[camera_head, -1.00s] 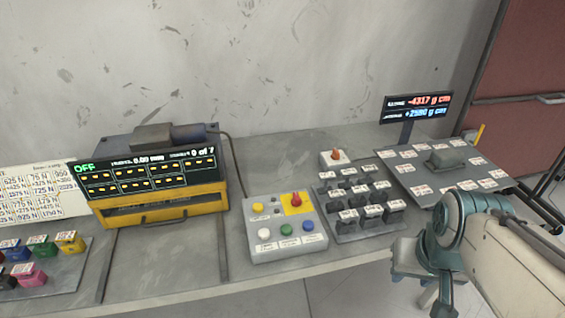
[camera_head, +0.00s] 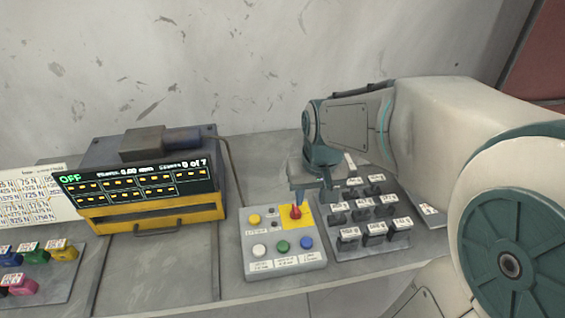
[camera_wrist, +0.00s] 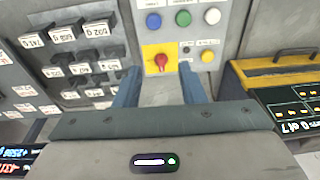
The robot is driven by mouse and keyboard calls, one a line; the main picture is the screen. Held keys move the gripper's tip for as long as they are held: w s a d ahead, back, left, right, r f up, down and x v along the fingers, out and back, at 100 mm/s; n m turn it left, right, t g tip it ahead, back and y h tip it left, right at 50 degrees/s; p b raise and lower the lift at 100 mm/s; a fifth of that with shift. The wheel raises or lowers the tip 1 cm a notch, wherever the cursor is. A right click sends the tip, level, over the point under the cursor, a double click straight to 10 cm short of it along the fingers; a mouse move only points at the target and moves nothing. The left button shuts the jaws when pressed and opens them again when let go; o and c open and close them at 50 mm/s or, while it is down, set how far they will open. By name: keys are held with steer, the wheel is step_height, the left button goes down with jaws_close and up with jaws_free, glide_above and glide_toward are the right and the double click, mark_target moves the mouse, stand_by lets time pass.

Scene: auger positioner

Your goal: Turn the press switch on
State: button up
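The control box (camera_head: 255,242) stands on the bench with a red rotary switch (camera_head: 296,211) on a yellow plate at its upper right. The switch also shows in the wrist view (camera_wrist: 160,60), pictured between the finger tips. My gripper (camera_head: 299,195) points down just above and behind the switch; in the wrist view (camera_wrist: 159,70) its two blue-grey fingers are apart with nothing held. I cannot tell whether a finger touches the switch. The press display (camera_head: 135,180) reads OFF in green.
The box also has a yellow button (camera_head: 254,219), and white, green and blue buttons along its front. A rack of labelled black weights (camera_head: 375,229) stands close on its right. The yellow-fronted press unit (camera_head: 150,215) is to the left. Coloured blocks (camera_head: 35,256) lie far left.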

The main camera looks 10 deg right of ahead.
steer(key=g+p, duration=0.2)
steer(key=p, duration=0.2)
glide_above(296, 208)
step_height(296, 208, down, 4)
step_height(296, 208, down, 14)
steer(key=p, duration=0.2)
steer(key=shift+f+p, duration=0.2)
steer(key=shift+p, duration=0.2)
steer(key=shift+c, duration=0.3)
jaws_close()
steer(key=shift+d, duration=0.15)
